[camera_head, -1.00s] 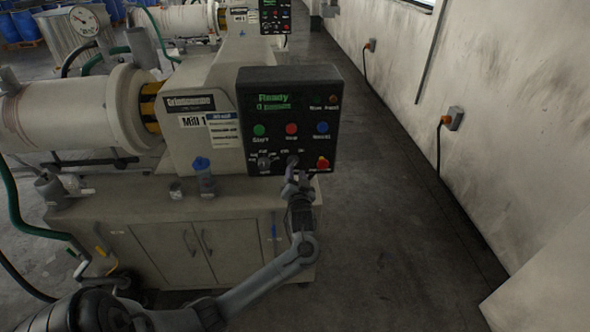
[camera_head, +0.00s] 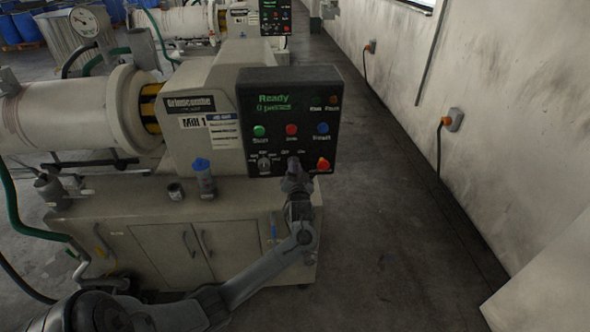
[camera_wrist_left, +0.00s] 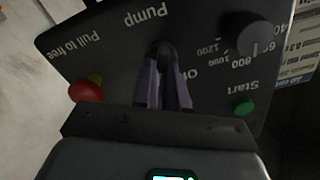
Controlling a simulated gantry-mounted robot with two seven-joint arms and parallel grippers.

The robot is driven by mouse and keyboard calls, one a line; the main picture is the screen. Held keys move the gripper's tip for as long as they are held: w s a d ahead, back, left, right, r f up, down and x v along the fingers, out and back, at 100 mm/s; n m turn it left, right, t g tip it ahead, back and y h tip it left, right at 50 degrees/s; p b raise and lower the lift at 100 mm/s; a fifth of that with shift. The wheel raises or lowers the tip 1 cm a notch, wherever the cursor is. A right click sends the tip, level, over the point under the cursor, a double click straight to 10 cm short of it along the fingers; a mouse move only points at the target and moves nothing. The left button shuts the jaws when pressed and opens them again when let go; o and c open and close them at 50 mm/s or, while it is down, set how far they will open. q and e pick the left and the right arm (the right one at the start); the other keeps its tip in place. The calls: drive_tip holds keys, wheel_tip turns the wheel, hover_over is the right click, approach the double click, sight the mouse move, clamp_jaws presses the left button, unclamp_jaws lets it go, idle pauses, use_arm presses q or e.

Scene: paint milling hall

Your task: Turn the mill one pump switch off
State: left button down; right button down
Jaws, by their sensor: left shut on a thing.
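The mill one control panel (camera_head: 250,107) is a black box on the mill marked "Mill 1", with a green "Ready" line on its display. My left gripper (camera_head: 293,172) is at the panel's lower row and covers most of the pump switch in the head view. In the left wrist view the picture is upside down. There the dark pump switch (camera_wrist_left: 165,55) sits below the "Pump" label, between my two purple-grey fingers, which are shut on it. The switch's exact angle is hard to tell. My right gripper is in no view.
A red mushroom button (camera_head: 323,164) is close to the right of my gripper, and a speed knob (camera_head: 264,164) is to its left. Green (camera_head: 259,131), red (camera_head: 292,130) and blue (camera_head: 322,128) buttons are above. The floor right of the mill is clear.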

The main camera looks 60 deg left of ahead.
use_arm(q)
drive_tip(key=shift+n, duration=0.3)
drive_tip(key=n+b, duration=0.1)
drive_tip(key=n, duration=0.4)
drive_tip(key=n+b, duration=0.1)
drive_tip(key=n, duration=0.5)
drive_tip(key=shift+s+a, duration=0.1)
drive_tip(key=shift+s, duration=0.1)
drive_tip(key=shift+n, duration=0.3)
idle(0.4)
drive_tip(key=c, duration=1.2)
unclamp_jaws()
drive_tip(key=shift+o, duration=0.2)
